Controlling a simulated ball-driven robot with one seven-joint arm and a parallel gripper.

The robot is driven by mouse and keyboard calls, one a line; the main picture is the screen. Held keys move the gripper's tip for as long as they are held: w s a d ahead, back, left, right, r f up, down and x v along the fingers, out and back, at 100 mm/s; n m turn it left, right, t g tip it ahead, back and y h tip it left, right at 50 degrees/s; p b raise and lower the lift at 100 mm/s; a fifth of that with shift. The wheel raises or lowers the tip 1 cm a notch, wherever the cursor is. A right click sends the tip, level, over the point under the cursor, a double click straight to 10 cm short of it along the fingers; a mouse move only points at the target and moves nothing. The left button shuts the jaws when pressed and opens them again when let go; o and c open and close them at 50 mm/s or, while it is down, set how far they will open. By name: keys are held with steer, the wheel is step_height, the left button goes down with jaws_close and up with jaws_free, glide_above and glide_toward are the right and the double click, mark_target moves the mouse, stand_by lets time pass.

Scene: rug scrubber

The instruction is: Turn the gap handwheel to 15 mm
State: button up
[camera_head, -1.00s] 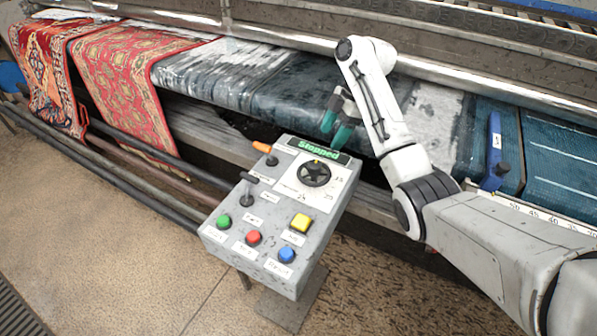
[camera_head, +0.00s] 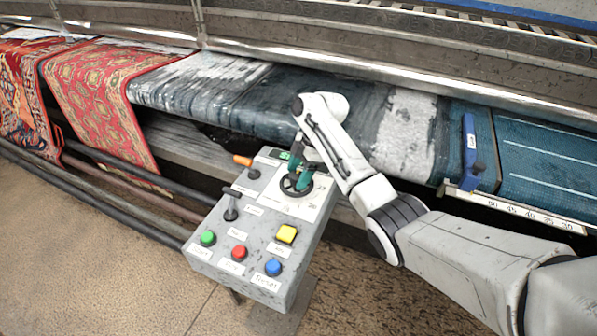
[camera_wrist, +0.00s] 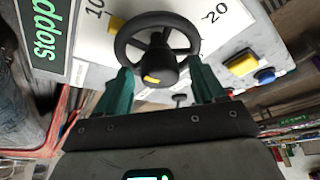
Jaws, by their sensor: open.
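The gap handwheel (camera_head: 286,189) is a small black wheel on a white plate at the top of the grey control box. In the wrist view the wheel (camera_wrist: 158,18) has a dark hub with a yellow mark on the side near me. The plate's numbers 10 and 20 show left and right of the wheel; I cannot read a 15. My gripper (camera_wrist: 160,66) is open, its two green fingers on opposite sides of the wheel's near part. I cannot tell whether they touch the rim. In the head view my gripper (camera_head: 298,172) is over the wheel and partly hides it.
The box (camera_head: 260,222) has green (camera_head: 208,238), red (camera_head: 239,252), blue (camera_head: 273,267) and yellow (camera_head: 287,234) buttons and an orange-handled lever (camera_head: 243,160). A green "Stopped" display (camera_wrist: 47,28) is beside the wheel. Red rugs (camera_head: 100,95) hang at left.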

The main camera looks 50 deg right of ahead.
steer(key=c, duration=1.1)
steer(key=shift+o, duration=0.2)
steer(key=shift+r+m+p, duration=0.15)
steer(key=shift+m+p, duration=0.15)
steer(key=shift+p, duration=0.05)
steer(key=shift+m+t+p, duration=0.4)
steer(key=shift+m+p, duration=0.1)
steer(key=shift+p, duration=0.05)
steer(key=m+p, duration=0.1)
steer(key=m+t+h+p, duration=0.1)
steer(key=m+p, duration=0.1)
steer(key=shift+s+a+r+m, duration=0.1)
steer(key=shift+a+m, duration=0.05)
steer(key=shift+m, duration=0.15)
steer(key=m+h+p, duration=0.1)
steer(key=m+p, duration=0.1)
steer(key=m, duration=0.1)
steer(key=shift+t, duration=0.3)
steer(key=shift+a+m+h+p, duration=0.1)
steer(key=shift+m+h+p, duration=0.6)
steer(key=shift+m, duration=1)
